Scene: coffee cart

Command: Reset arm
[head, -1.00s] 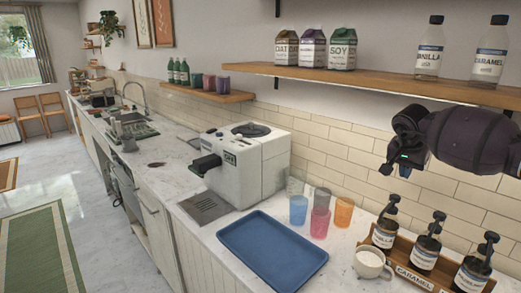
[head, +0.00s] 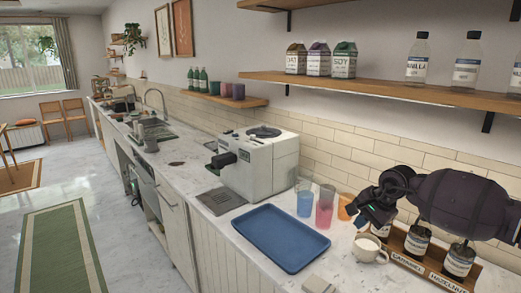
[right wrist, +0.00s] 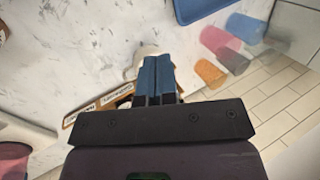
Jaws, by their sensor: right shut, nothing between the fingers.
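My right arm comes in from the right in the head view. Its dark gripper (head: 366,212) hangs above the counter, just above the white cup (head: 368,250) in the picture. In the right wrist view the blue fingers of the gripper (right wrist: 156,77) are pressed together with nothing between them. They hide most of the cup (right wrist: 148,50) behind them. My left gripper is not in view.
A wooden rack (head: 434,272) with several pump bottles stands below my right forearm. Coloured cups (head: 325,208) and a blue tray (head: 268,238) are to the left, before the white coffee machine (head: 258,166). A shelf (head: 390,88) runs above.

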